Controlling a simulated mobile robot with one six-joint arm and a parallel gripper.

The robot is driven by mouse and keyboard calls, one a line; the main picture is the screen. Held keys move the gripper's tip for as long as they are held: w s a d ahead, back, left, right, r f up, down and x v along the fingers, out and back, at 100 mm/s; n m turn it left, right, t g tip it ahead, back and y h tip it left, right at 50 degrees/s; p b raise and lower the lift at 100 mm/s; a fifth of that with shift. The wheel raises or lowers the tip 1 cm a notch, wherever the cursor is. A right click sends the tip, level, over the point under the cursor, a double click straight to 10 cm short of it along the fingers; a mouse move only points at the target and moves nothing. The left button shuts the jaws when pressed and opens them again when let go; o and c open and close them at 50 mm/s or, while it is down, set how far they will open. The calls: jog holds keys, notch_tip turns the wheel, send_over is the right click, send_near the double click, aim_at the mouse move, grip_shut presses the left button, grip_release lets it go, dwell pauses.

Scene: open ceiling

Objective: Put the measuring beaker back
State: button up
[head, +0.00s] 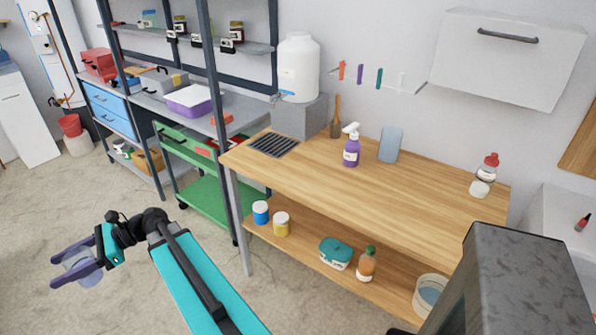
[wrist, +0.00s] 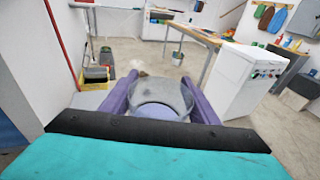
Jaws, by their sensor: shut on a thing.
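My gripper (head: 77,267) is at the lower left of the head view, out over the bare floor. Its purple fingers are shut on a clear, see-through beaker (head: 84,272). In the wrist view the beaker (wrist: 160,98) sits between the two fingers, with its round rim showing. Its markings cannot be made out. The gripper is well to the left of the wooden table (head: 410,210) and apart from it.
The table carries a purple spray bottle (head: 351,150), a blue-grey cup (head: 390,145) and a red-capped bottle (head: 487,172). A white water container (head: 298,68) stands at its back left. A green cart (head: 200,200) is beside it. The floor around my gripper is clear.

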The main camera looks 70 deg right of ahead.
jog(key=w+d+m+t+h, duration=0.3)
jog(key=w+d+m+h, duration=0.15)
jog(key=d, duration=0.35)
jog(key=w+d+m+t+h, duration=0.4)
jog(key=w+d+h, duration=0.15)
jog(key=d, duration=0.25)
jog(key=s+d+m+g+h, duration=0.1)
jog(key=s+d+m+h, duration=0.2)
jog(key=d, duration=0.4)
jog(key=s+d+r+m+g+h, duration=0.1)
jog(key=s+d+m+h, duration=0.15)
jog(key=d+h, duration=0.4)
jog(key=s+d+m+g+h, duration=0.1)
jog(key=s+d+m+h, duration=0.2)
jog(key=d, duration=0.5)
jog(key=s+d+r+m+g+h, duration=0.1)
jog(key=s+d+m+g+h, duration=0.6)
jog(key=s+d, duration=0.6)
jog(key=s+d+m+g, duration=0.2)
jog(key=s+m+g, duration=0.1)
jog(key=s, duration=0.6)
jog(key=s+d+r+m+g+y, duration=0.1)
jog(key=s+d+m+g, duration=0.2)
jog(key=s+g, duration=0.3)
jog(key=s+d+r+m+g, duration=0.1)
jog(key=s+d+m+g, duration=0.2)
jog(key=s, duration=1.1)
jog(key=shift+r+m+g+y+p, duration=0.15)
jog(key=shift+m+g+y+p, duration=0.2)
jog(key=shift+m+g, duration=0.25)
